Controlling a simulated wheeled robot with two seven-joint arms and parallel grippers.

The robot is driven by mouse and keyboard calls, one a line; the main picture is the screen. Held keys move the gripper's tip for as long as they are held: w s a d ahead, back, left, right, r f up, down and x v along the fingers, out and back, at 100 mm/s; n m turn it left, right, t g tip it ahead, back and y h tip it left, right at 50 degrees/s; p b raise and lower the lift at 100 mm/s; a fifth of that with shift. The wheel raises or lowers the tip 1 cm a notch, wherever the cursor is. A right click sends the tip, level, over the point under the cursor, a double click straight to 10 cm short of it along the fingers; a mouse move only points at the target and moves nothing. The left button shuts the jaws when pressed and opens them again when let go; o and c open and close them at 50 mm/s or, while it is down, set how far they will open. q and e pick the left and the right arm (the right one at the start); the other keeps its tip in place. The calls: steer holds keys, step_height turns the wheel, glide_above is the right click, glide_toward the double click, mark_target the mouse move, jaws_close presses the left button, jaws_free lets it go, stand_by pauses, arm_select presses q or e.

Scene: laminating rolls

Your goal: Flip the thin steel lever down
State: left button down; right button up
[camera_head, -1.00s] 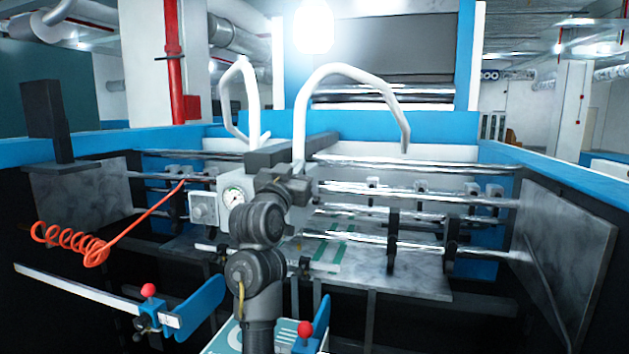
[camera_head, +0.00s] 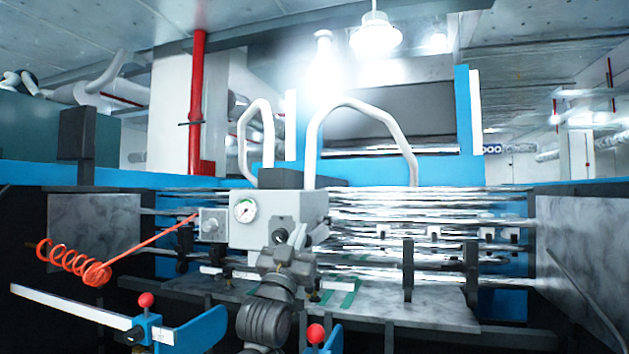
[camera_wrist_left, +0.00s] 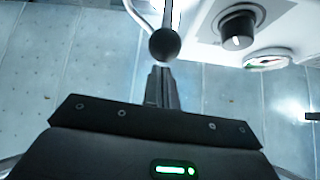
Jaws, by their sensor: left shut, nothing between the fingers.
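The thin steel lever (camera_wrist_left: 173,14) shows at the top of the left wrist view, a slim rod ending in a black ball (camera_wrist_left: 165,44). My left gripper (camera_wrist_left: 161,72) is shut and empty, its fingertips just below the ball in that picture; whether they touch it I cannot tell. In the head view my left gripper (camera_head: 282,238) is in front of the lower part of the grey control box (camera_head: 285,204), its fingertips hard to make out. I cannot pick out the lever clearly there. My right gripper is not in view.
The box carries a pressure gauge (camera_head: 244,210) and a black knob (camera_wrist_left: 238,28). Steel rollers (camera_head: 425,215) lie to the right. A coiled orange hose (camera_head: 75,262) hangs at left. Red-knobbed blue brackets (camera_head: 190,333) stand in the foreground, near my arm.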

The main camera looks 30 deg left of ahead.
arm_select(q)
steer(key=shift+w+d+f+h+b, duration=0.1)
steer(key=shift+f+h+b, duration=0.1)
steer(key=shift+f, duration=0.35)
steer(key=shift+d+f+h+b, duration=0.1)
steer(key=shift+f+b, duration=0.05)
steer(key=shift+f, duration=0.35)
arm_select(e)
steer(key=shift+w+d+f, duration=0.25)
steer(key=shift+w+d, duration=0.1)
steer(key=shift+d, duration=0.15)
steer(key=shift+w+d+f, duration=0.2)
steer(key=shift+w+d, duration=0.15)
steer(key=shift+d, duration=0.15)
arm_select(q)
steer(key=shift+f, duration=0.1)
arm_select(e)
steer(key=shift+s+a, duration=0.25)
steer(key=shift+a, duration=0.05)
